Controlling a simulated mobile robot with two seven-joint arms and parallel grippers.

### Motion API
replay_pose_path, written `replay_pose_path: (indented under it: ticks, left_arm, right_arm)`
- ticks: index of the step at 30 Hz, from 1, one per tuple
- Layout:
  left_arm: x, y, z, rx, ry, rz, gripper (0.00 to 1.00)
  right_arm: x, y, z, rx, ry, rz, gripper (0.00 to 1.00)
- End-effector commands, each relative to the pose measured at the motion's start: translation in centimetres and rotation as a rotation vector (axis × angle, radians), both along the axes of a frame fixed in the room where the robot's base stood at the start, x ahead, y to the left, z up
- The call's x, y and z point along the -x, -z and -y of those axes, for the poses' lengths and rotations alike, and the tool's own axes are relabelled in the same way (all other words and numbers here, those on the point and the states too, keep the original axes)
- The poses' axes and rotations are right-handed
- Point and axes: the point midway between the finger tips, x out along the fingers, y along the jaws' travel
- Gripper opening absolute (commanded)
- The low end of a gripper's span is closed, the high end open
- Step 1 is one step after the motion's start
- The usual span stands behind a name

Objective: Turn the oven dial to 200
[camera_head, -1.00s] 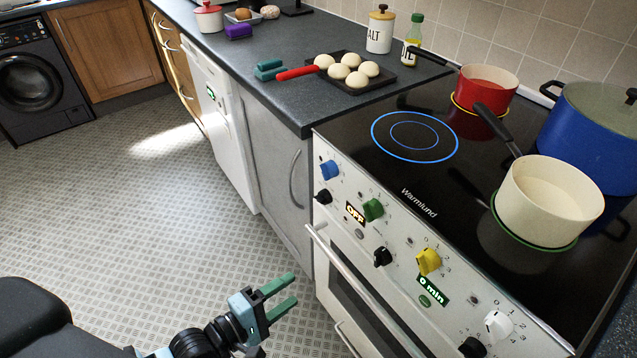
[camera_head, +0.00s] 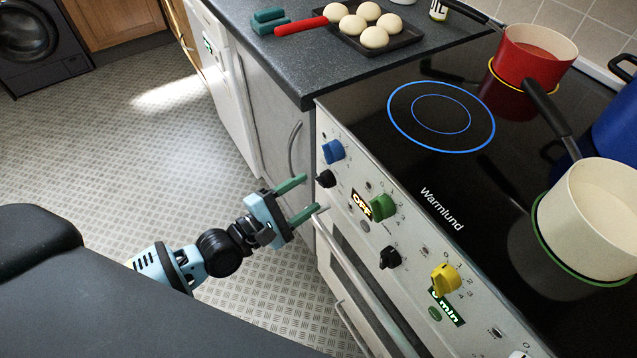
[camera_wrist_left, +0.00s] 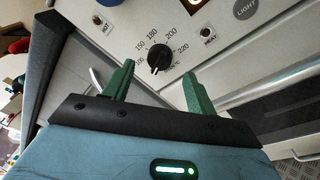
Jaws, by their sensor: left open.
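The oven dial (camera_head: 325,178) is a small black knob on the stove's white front panel, below the blue knob. In the left wrist view the dial (camera_wrist_left: 158,57) has numbers printed around it, including 150, 180, 200 and 220. A small pale mark shows at its lower edge. My left gripper (camera_head: 311,193) is open, with green fingers pointing at the panel just in front of the dial. In the wrist view the dial lies between and beyond the fingertips (camera_wrist_left: 160,72), apart from them. My right gripper is not in view.
A blue knob (camera_head: 333,151), a green knob (camera_head: 382,207), another black knob (camera_head: 390,257) and a yellow knob (camera_head: 445,279) share the panel. A display (camera_head: 361,204) reads OFF. The oven handle (camera_head: 345,262) runs below. Pots stand on the hob. The floor at left is clear.

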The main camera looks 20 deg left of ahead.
Motion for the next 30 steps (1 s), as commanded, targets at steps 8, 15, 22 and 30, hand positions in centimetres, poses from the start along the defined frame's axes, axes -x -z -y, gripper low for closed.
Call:
replay_pose_path:
  ticks: [8, 15, 22, 30]
  left_arm:
    - [-3.2, 0.0, 1.9, 0.001, -0.001, 0.000, 0.57]
    - [-3.9, 0.0, 2.4, 0.000, 0.001, -0.001, 0.57]
    - [-3.9, 0.1, 2.3, -0.001, 0.001, -0.001, 0.50]
    - [-3.9, 0.0, 2.3, 0.000, 0.001, -0.001, 0.15]
  right_arm:
    - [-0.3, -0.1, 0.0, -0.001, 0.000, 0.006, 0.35]
    - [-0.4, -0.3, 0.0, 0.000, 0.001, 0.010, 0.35]
    - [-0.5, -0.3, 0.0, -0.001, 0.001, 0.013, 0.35]
    - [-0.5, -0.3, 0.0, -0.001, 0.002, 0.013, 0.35]
